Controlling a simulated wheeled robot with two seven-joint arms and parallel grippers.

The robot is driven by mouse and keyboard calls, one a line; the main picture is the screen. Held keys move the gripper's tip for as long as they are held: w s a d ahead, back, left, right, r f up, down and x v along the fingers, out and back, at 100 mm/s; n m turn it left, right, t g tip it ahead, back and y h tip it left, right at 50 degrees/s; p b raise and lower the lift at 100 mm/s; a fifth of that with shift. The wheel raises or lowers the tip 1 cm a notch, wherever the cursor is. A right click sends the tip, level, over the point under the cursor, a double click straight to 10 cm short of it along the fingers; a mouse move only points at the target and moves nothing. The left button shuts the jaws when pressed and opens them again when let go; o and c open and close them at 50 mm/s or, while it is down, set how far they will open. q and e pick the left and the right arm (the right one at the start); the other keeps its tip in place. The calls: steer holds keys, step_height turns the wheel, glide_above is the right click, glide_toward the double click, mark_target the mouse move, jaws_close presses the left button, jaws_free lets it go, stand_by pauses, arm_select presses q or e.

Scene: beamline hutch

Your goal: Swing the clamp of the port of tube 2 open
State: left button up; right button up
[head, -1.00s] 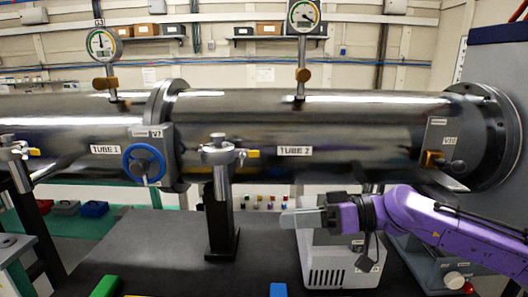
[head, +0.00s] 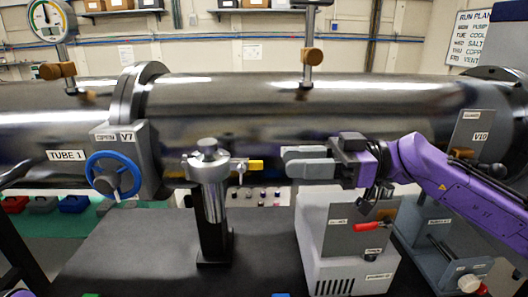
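Tube 2 (head: 300,112) is the shiny steel tube right of the large flange; its label does not show, my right gripper being in front of that area. Its port (head: 208,180) is a short steel fitting with a round cap, at centre left. The clamp (head: 241,168) sits at the port's upper right, with a yellow-tipped handle (head: 256,166) pointing right. My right gripper (head: 287,163) comes in from the right, its grey fingers pointing left at about handle height. The tips look a little short of the handle, with nothing seen between them. The finger gap is unclear. My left gripper is out of view.
A blue handwheel valve V7 (head: 113,175) is left of the port. A dark post (head: 214,245) stands under the port on the black bench (head: 130,255). Valve V10 (head: 472,140) is at right.

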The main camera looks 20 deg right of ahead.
steer(key=p, duration=0.1)
glide_toward(224, 170)
steer(key=w+a, duration=0.2)
steer(key=w, duration=0.1)
steer(key=shift+s+a+r, duration=0.1)
steer(key=shift+a, duration=0.25)
steer(key=c, duration=0.3)
jaws_close()
steer(key=shift+f, duration=0.3)
